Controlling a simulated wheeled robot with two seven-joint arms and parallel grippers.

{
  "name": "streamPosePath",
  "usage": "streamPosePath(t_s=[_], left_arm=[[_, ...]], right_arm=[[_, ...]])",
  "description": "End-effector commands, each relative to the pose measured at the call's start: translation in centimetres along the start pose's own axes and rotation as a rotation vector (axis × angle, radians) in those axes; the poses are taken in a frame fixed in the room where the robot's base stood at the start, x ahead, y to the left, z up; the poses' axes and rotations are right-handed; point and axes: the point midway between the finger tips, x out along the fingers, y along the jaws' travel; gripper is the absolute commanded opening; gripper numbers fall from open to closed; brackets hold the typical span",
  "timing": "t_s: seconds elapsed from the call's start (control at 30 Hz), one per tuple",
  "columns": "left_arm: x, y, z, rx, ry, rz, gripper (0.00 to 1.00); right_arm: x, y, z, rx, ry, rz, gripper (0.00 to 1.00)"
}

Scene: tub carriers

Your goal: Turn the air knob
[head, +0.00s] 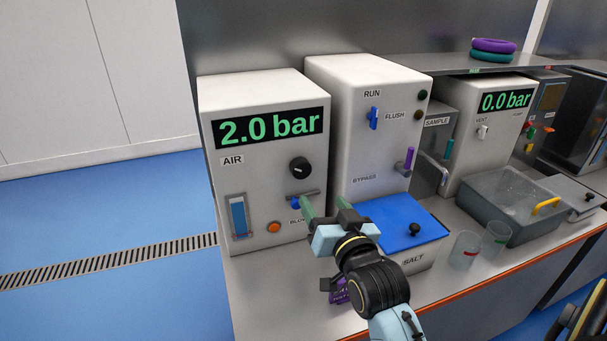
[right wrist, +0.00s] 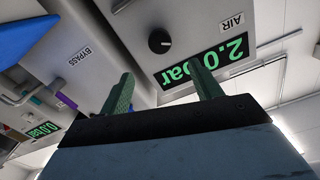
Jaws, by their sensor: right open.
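The air knob (head: 299,167) is a round black dial on the front of the white AIR box (head: 228,90), below a display reading 2.0 bar. It also shows in the right wrist view (right wrist: 159,41), where the picture is turned over. My right gripper (head: 323,207) is open, with green fingers apart and nothing between them. In the head view it is below and a little right of the knob, in front of the box. In the wrist view the knob lies beyond the fingertips, between their lines, and apart from them. My left gripper is not in view.
A blue lever (head: 297,203) and an orange button (head: 274,227) sit under the knob. The RUN/BYPASS box (head: 345,150) stands to the right. A blue-lidded SALT box (head: 405,225), glass beakers (head: 465,250) and a grey tub (head: 490,225) stand further right on the bench.

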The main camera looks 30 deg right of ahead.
Motion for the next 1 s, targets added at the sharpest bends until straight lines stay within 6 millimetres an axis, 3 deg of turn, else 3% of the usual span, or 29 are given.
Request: streamPosePath(t_s=[0.17, 0.63, 0.8, 1.0], left_arm=[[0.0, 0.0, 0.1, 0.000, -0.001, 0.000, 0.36], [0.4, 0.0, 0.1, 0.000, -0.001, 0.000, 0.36], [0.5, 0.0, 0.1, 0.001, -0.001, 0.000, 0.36], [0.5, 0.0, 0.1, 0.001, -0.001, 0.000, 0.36]], right_arm=[[2.1, 0.0, -0.1, 0.001, 0.006, 0.000, 0.64], [11.0, 0.0, -0.1, -0.001, 0.003, 0.000, 0.64], [12.6, 0.0, 0.0, -0.001, 0.002, 0.000, 0.64], [13.2, 0.0, 0.0, -0.001, 0.001, 0.000, 0.64]])
